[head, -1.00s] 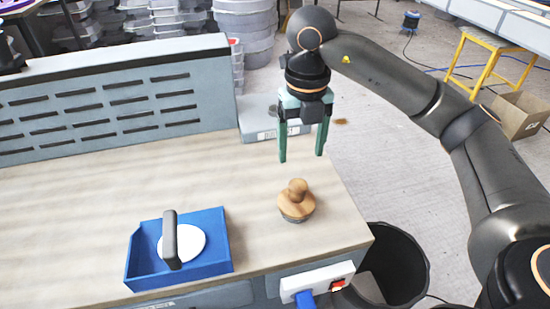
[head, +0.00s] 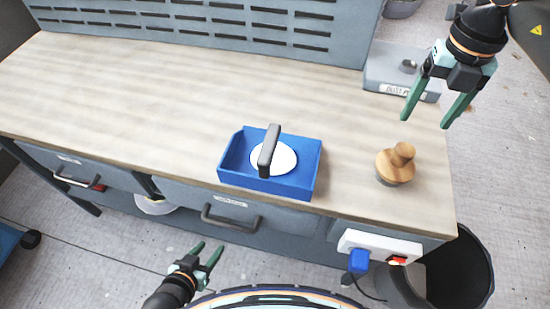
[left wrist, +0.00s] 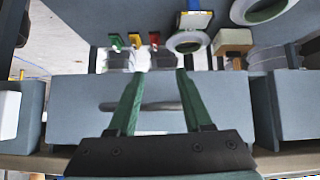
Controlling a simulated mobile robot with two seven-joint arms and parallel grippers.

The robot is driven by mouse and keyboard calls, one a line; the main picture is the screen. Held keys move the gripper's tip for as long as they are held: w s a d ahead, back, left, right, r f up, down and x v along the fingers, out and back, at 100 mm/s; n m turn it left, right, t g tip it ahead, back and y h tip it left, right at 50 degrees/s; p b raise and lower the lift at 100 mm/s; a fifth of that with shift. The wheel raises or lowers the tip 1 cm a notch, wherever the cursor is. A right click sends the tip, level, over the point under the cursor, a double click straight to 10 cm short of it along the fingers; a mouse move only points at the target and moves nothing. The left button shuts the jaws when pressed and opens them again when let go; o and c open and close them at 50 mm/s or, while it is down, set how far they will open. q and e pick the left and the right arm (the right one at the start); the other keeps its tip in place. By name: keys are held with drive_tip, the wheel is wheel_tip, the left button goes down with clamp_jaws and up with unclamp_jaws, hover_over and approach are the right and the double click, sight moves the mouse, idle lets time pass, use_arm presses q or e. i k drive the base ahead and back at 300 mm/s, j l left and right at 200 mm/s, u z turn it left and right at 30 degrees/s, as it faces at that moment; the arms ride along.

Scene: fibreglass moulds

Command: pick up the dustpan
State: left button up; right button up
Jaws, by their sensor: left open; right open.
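My right gripper (head: 428,112) is open and empty above the bench's right end, away from the dustpan.
A wooden knobbed tool (head: 396,165) stands right of the dustpan. A grey box (head: 385,78) lies at the back right. A socket block (head: 380,246) is on the bench front, beside a black bin (head: 462,275). The bench top (head: 110,95) left of the dustpan is clear.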

sight(270, 160)
drive_tip(key=j, duration=1.35)
